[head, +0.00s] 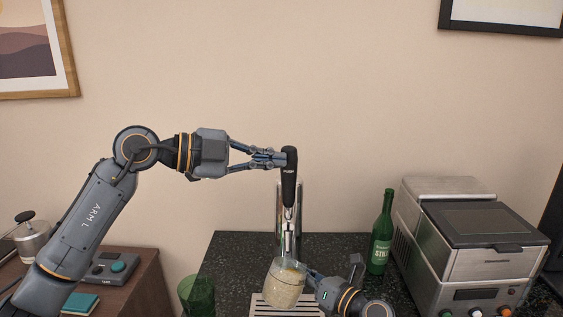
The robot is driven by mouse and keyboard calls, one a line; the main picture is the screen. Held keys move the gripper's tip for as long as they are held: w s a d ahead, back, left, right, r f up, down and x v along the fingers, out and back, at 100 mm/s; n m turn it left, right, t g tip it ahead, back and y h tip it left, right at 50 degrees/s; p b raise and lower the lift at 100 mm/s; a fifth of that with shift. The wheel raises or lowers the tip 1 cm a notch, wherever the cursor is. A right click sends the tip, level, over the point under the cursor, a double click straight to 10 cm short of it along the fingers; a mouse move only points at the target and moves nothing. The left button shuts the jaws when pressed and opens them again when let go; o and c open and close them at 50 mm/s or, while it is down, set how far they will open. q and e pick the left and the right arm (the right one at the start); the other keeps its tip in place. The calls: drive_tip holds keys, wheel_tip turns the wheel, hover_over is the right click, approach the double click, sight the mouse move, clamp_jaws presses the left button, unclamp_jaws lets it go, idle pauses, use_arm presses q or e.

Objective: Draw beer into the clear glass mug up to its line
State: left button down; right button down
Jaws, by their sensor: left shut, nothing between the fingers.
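The clear glass mug (284,286) is under the spout of the beer tap (289,222), slightly tilted, with pale yellow beer in it. I cannot make out its fill line. My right gripper (300,267) is at the mug's right side, its fingers shut on the mug, partly hidden by the glass and my wrist. The tap's black handle (290,175) stands nearly upright. My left gripper (272,157) is shut and empty, its fingertips against or right beside the handle's left side near the top.
A slotted drip tray (262,308) lies below the mug on the black counter (232,262). A green bottle (381,236) and a metal machine (480,250) stand at the right. A green glass (197,296) is at the left front.

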drive_tip(key=shift+a+r, duration=0.1)
drive_tip(key=shift+a, duration=0.1)
use_arm(q)
drive_tip(key=v, duration=0.7)
drive_tip(key=shift+s+a, duration=0.15)
drive_tip(key=shift+a, duration=0.05)
use_arm(e)
drive_tip(key=shift+d, duration=0.1)
use_arm(q)
drive_tip(key=shift+f, duration=0.1)
idle(0.5)
use_arm(e)
drive_tip(key=r+n, duration=0.1)
drive_tip(key=w+r+n, duration=0.1)
drive_tip(key=n, duration=0.1)
drive_tip(key=w+d+r+n+t, duration=0.1)
drive_tip(key=shift+d+r+n+h, duration=0.1)
drive_tip(key=shift+r+n+h, duration=0.1)
drive_tip(key=shift+n+h, duration=0.15)
